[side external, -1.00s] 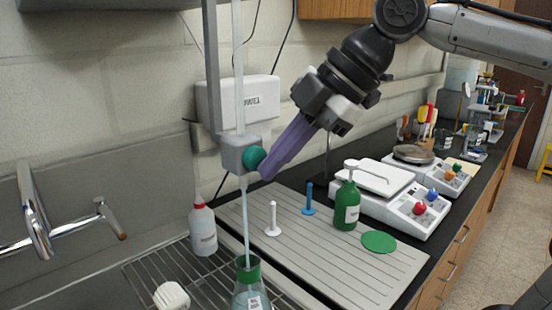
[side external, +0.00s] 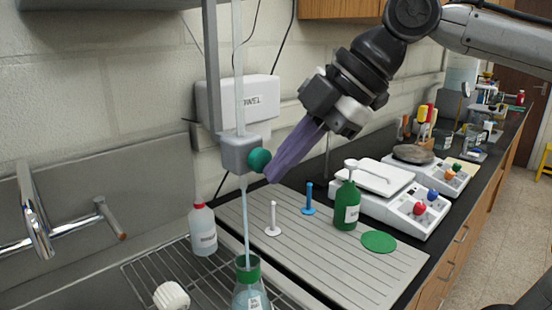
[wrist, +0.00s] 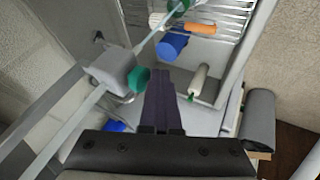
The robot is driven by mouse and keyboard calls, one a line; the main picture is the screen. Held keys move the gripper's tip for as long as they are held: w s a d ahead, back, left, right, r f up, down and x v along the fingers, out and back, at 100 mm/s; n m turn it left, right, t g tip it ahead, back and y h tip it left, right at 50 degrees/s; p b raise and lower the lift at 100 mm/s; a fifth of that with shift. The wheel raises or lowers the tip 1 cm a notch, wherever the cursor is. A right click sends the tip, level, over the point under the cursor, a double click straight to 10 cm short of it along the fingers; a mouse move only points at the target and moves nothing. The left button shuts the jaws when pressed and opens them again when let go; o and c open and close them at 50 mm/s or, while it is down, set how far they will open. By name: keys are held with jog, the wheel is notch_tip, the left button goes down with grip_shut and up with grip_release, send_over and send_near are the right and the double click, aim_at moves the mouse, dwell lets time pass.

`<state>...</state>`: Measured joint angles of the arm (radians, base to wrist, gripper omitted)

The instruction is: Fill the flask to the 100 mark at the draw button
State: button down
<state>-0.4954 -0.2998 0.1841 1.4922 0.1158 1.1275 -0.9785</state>
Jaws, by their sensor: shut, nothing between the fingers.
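The flask (side external: 248,292) has a green collar and a white label and stands on the sink rack under the dispenser. The bottom edge of the side view cuts it off; its liquid level and 100 mark cannot be read. A pale blue stream or tube (side external: 246,222) runs from the dispenser into its neck. The round green draw button (side external: 259,160) sticks out of the grey dispenser block (side external: 237,154); it also shows in the wrist view (wrist: 138,79). My gripper (side external: 272,174), with purple fingers, is shut and empty just right of the button. I cannot tell whether it touches.
A red-capped wash bottle (side external: 202,229) and a white object (side external: 171,296) are near the flask. A white peg (side external: 272,220), a blue peg (side external: 308,199) and a green pump bottle (side external: 347,203) stand on the ribbed board (side external: 330,256). A grey post (side external: 211,70) rises beside the dispenser.

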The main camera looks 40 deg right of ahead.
jog(key=s+f+v, duration=0.1)
jog(key=s+v, duration=0.1)
jog(key=v, duration=0.9)
jog(key=shift+s+a, duration=0.15)
jog(key=shift+s, duration=0.05)
jog(key=shift+r, duration=0.1)
jog(key=s+d+f+m+h, duration=0.2)
jog(key=d+f+m, duration=0.4)
jog(key=d+f, duration=0.35)
jog(key=s+d+f+m+h, duration=0.1)
jog(key=s+d+f+m, duration=0.1)
jog(key=f+m, duration=0.3)
jog(key=s+d+f+m+h, duration=0.1)
jog(key=s+d+f+m, duration=0.2)
jog(key=f, duration=1)
jog(key=d+m, duration=0.1)
jog(key=m, duration=0.1)
jog(key=shift+f+m+h, duration=0.25)
jog(key=shift+m+h, duration=0.05)
jog(key=shift+m, duration=0.1)
